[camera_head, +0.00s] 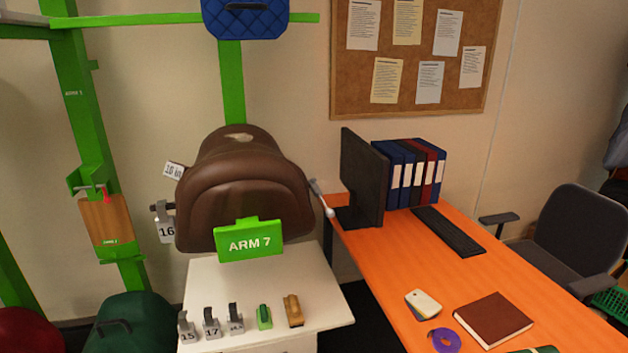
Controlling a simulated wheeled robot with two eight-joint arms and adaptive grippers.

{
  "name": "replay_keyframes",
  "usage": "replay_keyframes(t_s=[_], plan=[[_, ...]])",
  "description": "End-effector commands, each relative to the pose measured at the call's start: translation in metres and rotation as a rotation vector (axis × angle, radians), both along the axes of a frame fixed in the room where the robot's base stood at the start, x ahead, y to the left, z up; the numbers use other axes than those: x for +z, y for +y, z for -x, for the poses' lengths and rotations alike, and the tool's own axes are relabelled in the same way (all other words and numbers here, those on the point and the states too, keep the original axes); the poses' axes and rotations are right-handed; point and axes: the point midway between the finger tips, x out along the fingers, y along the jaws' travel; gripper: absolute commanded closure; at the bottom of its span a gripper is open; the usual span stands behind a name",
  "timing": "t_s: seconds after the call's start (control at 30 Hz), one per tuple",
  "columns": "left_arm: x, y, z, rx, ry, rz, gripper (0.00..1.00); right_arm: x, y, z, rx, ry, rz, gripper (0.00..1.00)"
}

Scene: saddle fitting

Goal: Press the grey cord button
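I cannot pick out a grey cord button for certain. A thin light-grey piece (321,198) with a paler lower end slants between the brown saddle (240,195) and the black monitor (362,178); it is too small to tell what it is. No cord shows clearly. Neither of my grippers is in view.
A white cabinet (255,290) carries several numbered grey clips, a green brush (264,317) and a wooden block (293,310). The orange desk (400,265) holds binders, a keyboard (447,231), a brown book (492,320) and purple tape (445,340). A chair (570,240) stands right.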

Motion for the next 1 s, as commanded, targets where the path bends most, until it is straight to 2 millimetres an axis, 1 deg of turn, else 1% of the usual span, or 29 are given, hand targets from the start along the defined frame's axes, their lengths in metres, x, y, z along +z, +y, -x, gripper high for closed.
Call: replay_keyframes(t_s=[0.1,0.13,0.17,0.2,0.27,0.3,1.0], plan=[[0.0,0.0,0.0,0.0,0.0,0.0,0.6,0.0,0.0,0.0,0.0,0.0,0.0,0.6],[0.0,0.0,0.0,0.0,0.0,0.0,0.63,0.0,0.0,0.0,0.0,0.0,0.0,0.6],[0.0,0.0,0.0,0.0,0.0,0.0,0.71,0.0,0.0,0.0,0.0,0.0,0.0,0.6],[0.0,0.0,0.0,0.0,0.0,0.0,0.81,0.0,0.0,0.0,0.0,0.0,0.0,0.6],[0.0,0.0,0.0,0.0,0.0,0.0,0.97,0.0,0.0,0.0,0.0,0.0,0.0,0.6],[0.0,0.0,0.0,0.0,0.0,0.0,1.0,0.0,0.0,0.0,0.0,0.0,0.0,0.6],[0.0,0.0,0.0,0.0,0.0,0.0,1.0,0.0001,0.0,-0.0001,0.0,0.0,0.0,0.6]])
